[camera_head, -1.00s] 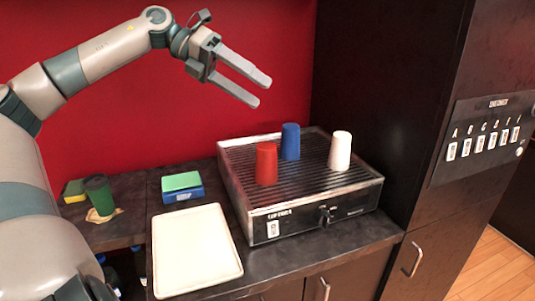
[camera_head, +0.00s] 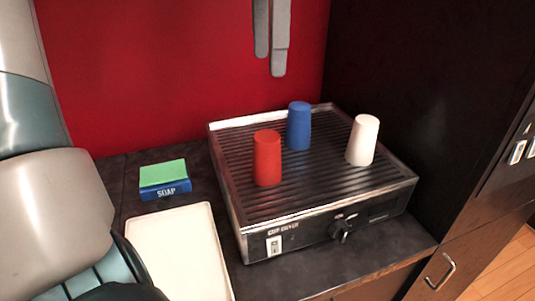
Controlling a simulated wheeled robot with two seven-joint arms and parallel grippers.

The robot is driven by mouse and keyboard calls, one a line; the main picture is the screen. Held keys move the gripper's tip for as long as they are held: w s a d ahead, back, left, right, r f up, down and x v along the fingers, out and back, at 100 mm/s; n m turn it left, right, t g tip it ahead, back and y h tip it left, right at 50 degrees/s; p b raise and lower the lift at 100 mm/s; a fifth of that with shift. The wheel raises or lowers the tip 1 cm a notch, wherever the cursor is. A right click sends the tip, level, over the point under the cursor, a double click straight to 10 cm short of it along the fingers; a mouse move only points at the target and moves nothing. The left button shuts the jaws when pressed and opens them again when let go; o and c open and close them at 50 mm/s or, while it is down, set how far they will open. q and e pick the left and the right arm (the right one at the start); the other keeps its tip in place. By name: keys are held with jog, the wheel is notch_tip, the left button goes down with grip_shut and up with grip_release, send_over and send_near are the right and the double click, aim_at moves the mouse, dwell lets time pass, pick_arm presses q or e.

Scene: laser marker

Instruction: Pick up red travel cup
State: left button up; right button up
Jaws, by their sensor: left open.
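The red travel cup (camera_head: 267,158) stands upside down on the ribbed top of the cup dryer (camera_head: 292,213), near its left side. A blue cup (camera_head: 299,126) stands behind it and to the right, and a white cup (camera_head: 362,140) stands farther right. My left gripper (camera_head: 271,55) hangs at the top of the view, fingers pointing down, above and behind the cups. Its two fingers are apart with nothing between them; its upper part is out of view. My right gripper is not in view.
A white tray (camera_head: 180,255) lies on the counter left of the dryer. A soap box with a green top (camera_head: 164,180) sits behind the tray. A dark cabinet (camera_head: 425,85) stands close on the right, and a red wall (camera_head: 180,75) is behind.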

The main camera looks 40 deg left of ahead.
pick_arm(q)
jog(key=p, duration=0.2)
send_over(268, 135)
notch_tip(268, 135, down, 11)
jog(key=shift+r, duration=0.1)
jog(key=shift+f, duration=0.65)
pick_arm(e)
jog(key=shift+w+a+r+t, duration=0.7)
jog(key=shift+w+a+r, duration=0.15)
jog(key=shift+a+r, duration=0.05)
pick_arm(q)
jog(key=shift+f, duration=0.15)
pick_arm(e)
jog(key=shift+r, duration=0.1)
